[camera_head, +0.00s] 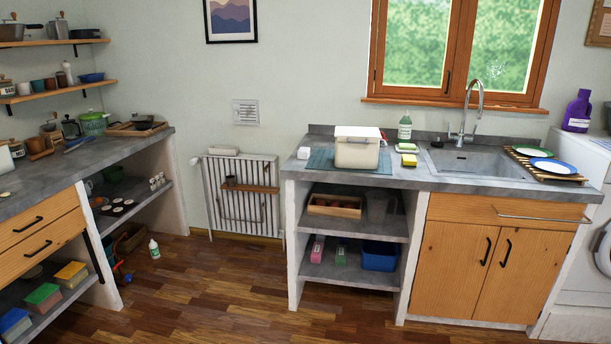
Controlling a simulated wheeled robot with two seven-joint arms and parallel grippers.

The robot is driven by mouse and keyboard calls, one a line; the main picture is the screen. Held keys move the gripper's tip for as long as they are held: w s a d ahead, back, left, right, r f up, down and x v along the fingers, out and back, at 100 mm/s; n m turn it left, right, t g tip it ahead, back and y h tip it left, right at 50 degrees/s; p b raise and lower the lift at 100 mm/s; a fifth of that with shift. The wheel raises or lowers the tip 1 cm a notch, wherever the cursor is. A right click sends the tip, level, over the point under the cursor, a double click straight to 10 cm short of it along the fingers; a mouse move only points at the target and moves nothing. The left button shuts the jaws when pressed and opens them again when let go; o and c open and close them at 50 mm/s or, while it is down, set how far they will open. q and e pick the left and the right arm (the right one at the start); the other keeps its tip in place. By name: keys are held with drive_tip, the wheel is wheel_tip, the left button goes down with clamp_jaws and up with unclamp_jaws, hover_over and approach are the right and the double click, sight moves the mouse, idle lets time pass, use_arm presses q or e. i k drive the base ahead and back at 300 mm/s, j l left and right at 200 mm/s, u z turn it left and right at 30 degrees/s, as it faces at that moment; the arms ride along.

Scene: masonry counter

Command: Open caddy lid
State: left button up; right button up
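A cream caddy (357,153) stands upright on a blue-grey mat (320,160) on the grey counter left of the sink. Its flat white lid (358,132) lies on top and looks shut. Neither of my grippers is in view, and nothing of mine touches the caddy.
Beside the caddy on the counter are a white block (304,153), a green-labelled bottle (405,127) and a yellow sponge (409,160). The sink (480,163) with its tall tap lies to the right. The wooden floor (200,290) in front is clear.

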sight(351, 135)
drive_tip(key=i+z, duration=0.1)
drive_tip(key=i, duration=0.65)
drive_tip(key=i+j+z, duration=0.1)
drive_tip(key=i, duration=0.65)
drive_tip(key=i+j+z, duration=0.25)
drive_tip(key=i+z, duration=0.15)
drive_tip(key=i, duration=0.15)
drive_tip(key=i+j+z, duration=0.4)
drive_tip(key=i, duration=0.1)
